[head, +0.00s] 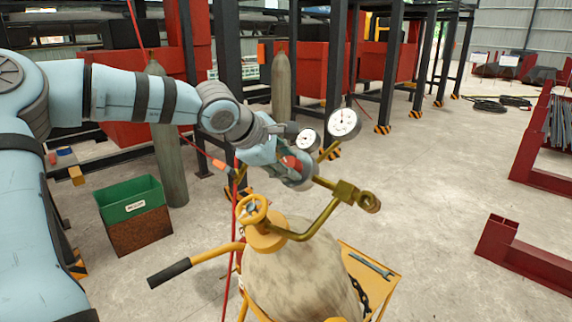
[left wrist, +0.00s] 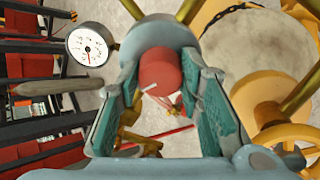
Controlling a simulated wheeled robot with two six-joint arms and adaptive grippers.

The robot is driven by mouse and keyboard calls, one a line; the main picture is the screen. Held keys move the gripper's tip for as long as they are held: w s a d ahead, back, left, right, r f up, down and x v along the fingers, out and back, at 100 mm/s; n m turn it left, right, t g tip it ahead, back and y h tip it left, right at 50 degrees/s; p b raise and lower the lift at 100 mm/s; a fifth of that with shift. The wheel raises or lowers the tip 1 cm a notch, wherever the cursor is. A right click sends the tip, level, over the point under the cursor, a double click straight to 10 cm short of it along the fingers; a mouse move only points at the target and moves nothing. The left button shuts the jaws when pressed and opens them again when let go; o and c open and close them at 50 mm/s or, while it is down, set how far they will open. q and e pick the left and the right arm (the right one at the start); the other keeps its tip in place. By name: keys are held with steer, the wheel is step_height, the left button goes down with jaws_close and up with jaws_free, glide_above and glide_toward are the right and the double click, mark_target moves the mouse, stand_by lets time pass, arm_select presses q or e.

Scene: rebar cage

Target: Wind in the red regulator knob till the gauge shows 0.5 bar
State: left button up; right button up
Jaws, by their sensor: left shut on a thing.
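The red regulator knob (left wrist: 160,72) sits between the green-padded fingers of my left gripper (head: 294,168) in the left wrist view, with a short white mark on its face. The gripper is shut on it; in the head view only a bit of red shows among the fingers. Two round white gauges stand by the regulator: a larger one (head: 343,122) and a smaller one (head: 307,140). One gauge (left wrist: 91,45) shows in the left wrist view, left of the fingers. The dial figures are too small to read surely. My right gripper is in neither view.
A gas cylinder (head: 300,275) with a yellow handwheel (head: 252,209) and brass pipe stands on a yellow trolley (head: 385,262) with a wrench. A green-and-rust bin (head: 137,234) stands left. Dark steel racks stand behind.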

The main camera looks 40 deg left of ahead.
arm_select(q)
steer(key=shift+f+m, duration=0.15)
steer(key=shift+m, duration=0.15)
steer(key=o, duration=1.2)
steer(key=shift+d, duration=0.1)
steer(key=shift+c, duration=0.2)
steer(key=v, duration=1.2)
steer(key=shift+w, duration=0.15)
